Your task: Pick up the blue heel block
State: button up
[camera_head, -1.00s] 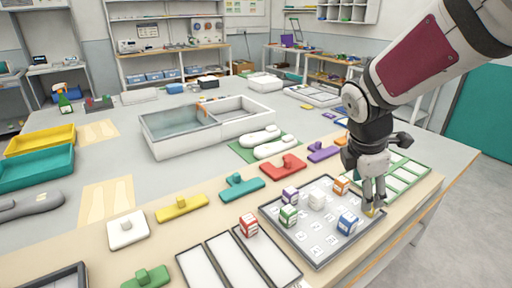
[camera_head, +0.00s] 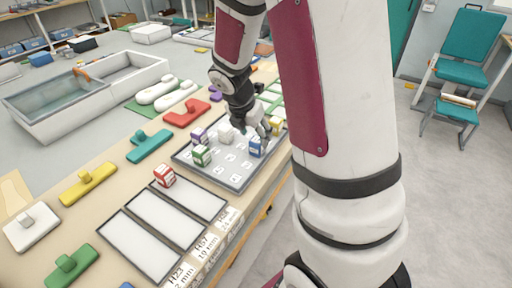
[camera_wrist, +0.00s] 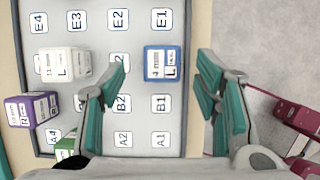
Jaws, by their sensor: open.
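The blue heel block (camera_head: 256,147) stands on the grey marked tray (camera_head: 238,181) near its right side. In the wrist view the blue heel block (camera_wrist: 162,63) sits between the cells E1 and B1, with a white labelled top. My gripper (camera_head: 258,130) is over the tray close to the blue block. In the wrist view my gripper (camera_wrist: 165,95) is open, its two teal-padded fingers on either side of the block's column, with the block between and slightly beyond the tips. The fingers appear apart from the block.
On the tray are a white block (camera_wrist: 63,65), a purple block (camera_wrist: 33,109) and a green block (camera_head: 201,155). A yellow block (camera_head: 276,125) is near my gripper. A red block (camera_head: 164,175) stands beside the empty three-section tray (camera_head: 150,222).

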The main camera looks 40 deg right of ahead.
aim_at(256, 141)
jog(key=b+x, duration=0.1)
jog(key=x, duration=0.4)
jog(key=shift+s+a+f, duration=0.15)
jog(key=shift+f, duration=0.05)
jog(key=c, duration=1.3)
jog(key=shift+o, duration=0.2)
